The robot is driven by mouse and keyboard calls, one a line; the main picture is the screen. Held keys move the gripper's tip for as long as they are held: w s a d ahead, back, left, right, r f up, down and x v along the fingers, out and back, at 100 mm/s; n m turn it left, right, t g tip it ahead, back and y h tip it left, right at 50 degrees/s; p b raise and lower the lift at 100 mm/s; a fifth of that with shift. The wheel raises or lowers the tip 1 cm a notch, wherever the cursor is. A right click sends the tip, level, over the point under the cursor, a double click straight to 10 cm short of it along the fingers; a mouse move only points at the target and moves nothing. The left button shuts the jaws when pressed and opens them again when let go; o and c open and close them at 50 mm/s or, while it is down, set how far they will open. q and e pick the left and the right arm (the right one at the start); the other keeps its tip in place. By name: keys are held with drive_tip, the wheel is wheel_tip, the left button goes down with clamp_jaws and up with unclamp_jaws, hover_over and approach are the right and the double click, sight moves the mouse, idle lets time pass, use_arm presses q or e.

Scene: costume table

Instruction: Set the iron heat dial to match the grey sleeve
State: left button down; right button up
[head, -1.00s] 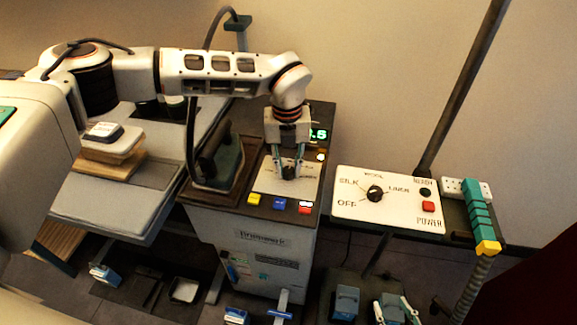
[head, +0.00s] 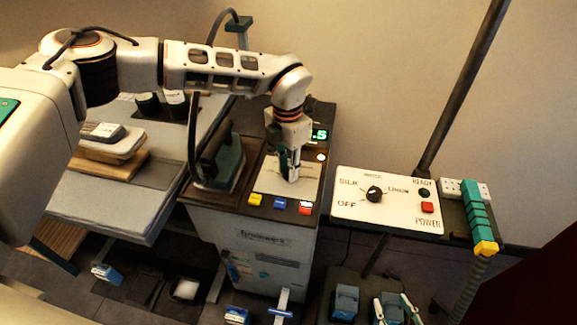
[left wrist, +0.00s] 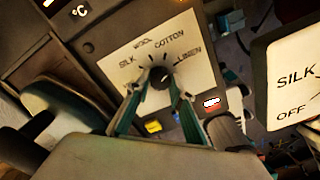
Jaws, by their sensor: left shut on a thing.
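The heat dial (left wrist: 160,77) is a dark round knob on a white panel (left wrist: 132,62). In the left wrist view the panel reads SILK, WOOL, COTTON and LINEN; I cannot read the dial's pointer surely. My left gripper (head: 291,178) is down at this panel, its teal fingers shut on the dial, which it hides in the head view. The iron (head: 218,158) rests on its dark stand left of the panel. I cannot pick out the grey sleeve surely. My right gripper is not in view.
A white sign panel (head: 385,215) with a similar dial, SILK, OFF and POWER marks stands at right. Yellow, blue and red buttons line the unit's front edge. A green display (head: 319,134) sits behind. The ironing board (head: 110,200) is at left with a stack on it.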

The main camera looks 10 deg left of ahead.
use_arm(q)
drive_tip(key=shift+m, duration=1.3)
drive_tip(key=c, duration=1.8)
unclamp_jaws()
wheel_tip(320, 180, up, 12)
drive_tip(key=shift+r, duration=0.1)
